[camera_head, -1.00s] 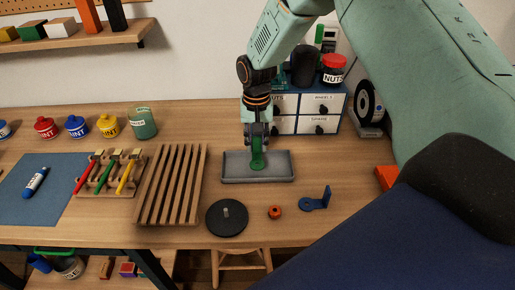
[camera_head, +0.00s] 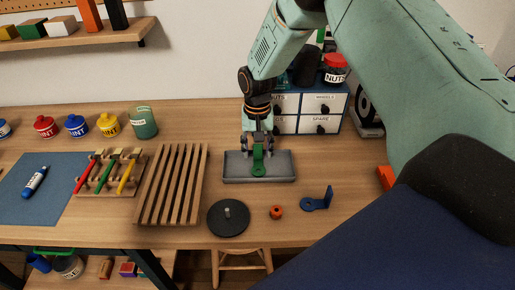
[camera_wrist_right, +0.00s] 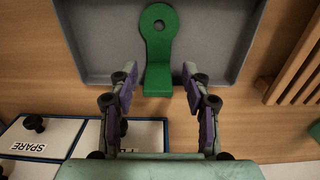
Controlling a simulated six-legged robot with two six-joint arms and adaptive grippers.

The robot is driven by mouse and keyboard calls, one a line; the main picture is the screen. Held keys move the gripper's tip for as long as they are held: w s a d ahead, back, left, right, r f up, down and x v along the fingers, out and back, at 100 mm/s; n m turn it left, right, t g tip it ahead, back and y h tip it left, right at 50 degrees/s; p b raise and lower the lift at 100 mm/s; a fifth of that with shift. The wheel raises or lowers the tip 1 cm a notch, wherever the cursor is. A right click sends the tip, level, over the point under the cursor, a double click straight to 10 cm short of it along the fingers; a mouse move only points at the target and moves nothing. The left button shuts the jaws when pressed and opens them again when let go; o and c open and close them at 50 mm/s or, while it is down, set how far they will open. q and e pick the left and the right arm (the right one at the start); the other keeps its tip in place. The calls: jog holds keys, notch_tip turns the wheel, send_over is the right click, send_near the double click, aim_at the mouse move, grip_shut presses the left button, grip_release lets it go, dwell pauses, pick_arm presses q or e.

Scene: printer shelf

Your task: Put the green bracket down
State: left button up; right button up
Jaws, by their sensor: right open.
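The green bracket (camera_head: 258,161) lies in the grey tray (camera_head: 232,179) on the table. In the right wrist view the bracket (camera_wrist_right: 158,50) shows its round holed end and its upright part, with the tray (camera_wrist_right: 90,62) around it. My right gripper (camera_head: 258,146) is at the bracket's far end. In the wrist view its fingers (camera_wrist_right: 158,78) stand apart on either side of the bracket, with gaps at both sides. My left gripper is not in view.
A slatted wooden rack (camera_head: 172,185) stands left. Small drawers (camera_head: 320,104) stand behind.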

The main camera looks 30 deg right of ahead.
notch_tip(320, 180, up, 12)
jog(key=shift+r, duration=0.25)
dwell(0.3)
jog(key=shift+p, duration=0.35)
